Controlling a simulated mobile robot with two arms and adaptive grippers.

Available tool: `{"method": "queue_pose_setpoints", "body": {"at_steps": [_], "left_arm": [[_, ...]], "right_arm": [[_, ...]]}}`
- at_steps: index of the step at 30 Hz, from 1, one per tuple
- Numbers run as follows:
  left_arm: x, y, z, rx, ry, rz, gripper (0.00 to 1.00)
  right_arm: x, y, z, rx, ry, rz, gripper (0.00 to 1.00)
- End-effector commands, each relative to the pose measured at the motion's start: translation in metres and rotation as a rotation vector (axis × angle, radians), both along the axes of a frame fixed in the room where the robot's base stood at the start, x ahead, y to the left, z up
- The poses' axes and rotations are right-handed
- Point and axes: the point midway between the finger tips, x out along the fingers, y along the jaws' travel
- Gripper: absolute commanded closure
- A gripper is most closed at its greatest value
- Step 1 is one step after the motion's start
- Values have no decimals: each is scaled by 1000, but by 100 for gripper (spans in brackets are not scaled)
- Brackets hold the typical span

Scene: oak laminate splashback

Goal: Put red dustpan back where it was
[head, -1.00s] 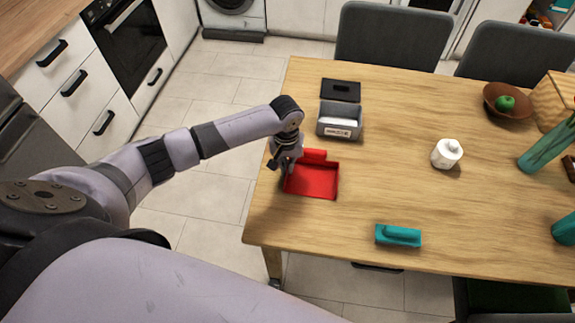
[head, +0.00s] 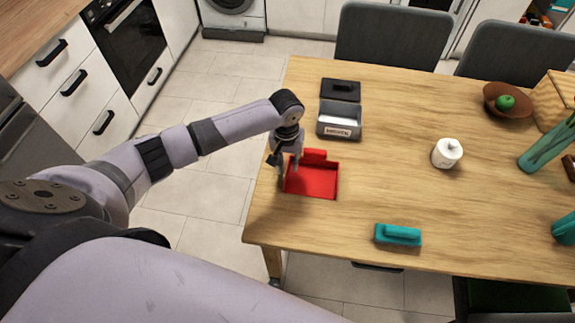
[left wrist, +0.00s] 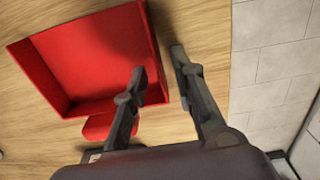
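The red dustpan (head: 315,182) lies flat on the wooden table near its left edge, with its short handle (head: 314,156) toward the back of the table. My left gripper (head: 287,174) is at the dustpan's left side. In the left wrist view, the gripper (left wrist: 158,64) has its two fingers apart, one over the red pan (left wrist: 95,60) and the other outside its side wall, over bare wood. The wall lies between them in that view; I cannot tell whether either finger touches it. My right gripper is not in view.
An open grey box (head: 339,121) stands behind the dustpan. A teal brush-like block (head: 398,235) lies in front to the right, and a white jar (head: 447,153) stands farther right. A brown bowl (head: 508,101) holds a green apple. The wood between these is clear.

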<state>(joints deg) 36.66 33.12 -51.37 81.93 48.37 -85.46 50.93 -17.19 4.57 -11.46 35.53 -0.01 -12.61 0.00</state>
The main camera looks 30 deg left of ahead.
Motion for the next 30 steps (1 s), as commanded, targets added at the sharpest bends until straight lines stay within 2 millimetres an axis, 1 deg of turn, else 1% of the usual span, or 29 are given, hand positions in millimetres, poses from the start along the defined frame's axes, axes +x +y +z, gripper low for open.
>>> {"method": "queue_pose_setpoints", "body": {"at_steps": [1,9,12,15,20,30], "left_arm": [[1,0,11,-1,-4,-1,75],[1,1,69,-2,-5,-1,75],[0,1,86,-1,-3,-1,75],[0,2,97,0,-2,0,75],[-1,2,104,0,0,0,75],[-1,2,105,0,0,0,75]], "right_arm": [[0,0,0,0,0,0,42],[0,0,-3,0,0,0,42],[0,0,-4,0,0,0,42],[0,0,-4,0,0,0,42],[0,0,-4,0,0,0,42],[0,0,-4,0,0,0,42]]}}
